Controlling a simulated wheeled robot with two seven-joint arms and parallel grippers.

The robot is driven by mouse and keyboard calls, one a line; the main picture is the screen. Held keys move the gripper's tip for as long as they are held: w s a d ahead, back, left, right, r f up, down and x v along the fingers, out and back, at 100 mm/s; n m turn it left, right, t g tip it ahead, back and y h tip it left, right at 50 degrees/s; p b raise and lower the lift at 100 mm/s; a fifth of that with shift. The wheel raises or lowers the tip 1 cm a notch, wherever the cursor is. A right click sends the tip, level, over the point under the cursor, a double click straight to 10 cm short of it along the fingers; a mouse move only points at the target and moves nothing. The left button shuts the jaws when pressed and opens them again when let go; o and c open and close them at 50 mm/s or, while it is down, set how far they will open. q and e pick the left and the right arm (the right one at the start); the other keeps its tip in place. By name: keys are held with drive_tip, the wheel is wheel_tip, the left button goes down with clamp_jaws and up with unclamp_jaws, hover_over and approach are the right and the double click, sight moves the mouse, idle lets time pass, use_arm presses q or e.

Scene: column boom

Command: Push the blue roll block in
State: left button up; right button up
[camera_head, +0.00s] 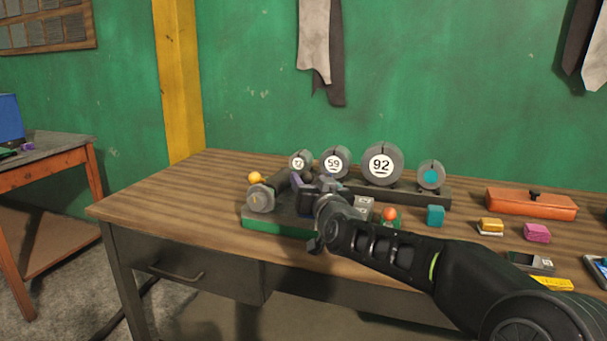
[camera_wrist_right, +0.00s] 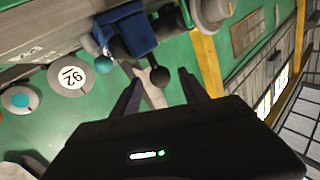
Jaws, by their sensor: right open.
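The blue block (camera_wrist_right: 138,35) shows at the top of the right wrist view, beyond my fingers, with dark parts around it. In the head view a dark blue piece (camera_head: 309,198) is partly hidden behind my right gripper, on a device with a green base (camera_head: 275,222). My right gripper (camera_head: 318,187) reaches over this device, close to the blue piece. In the wrist view its two fingers (camera_wrist_right: 160,76) are spread with nothing held between them. I cannot tell whether a finger touches the block. My left gripper is out of view.
An orange ball (camera_head: 390,213), a teal cube (camera_head: 435,215) and an orange case (camera_head: 531,204) are to the right. The table's left part (camera_head: 175,200) is clear.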

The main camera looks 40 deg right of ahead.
drive_tip(key=x, duration=0.6)
drive_tip(key=shift+a, duration=0.1)
drive_tip(key=shift+c, duration=0.4)
clamp_jaws()
idle(0.8)
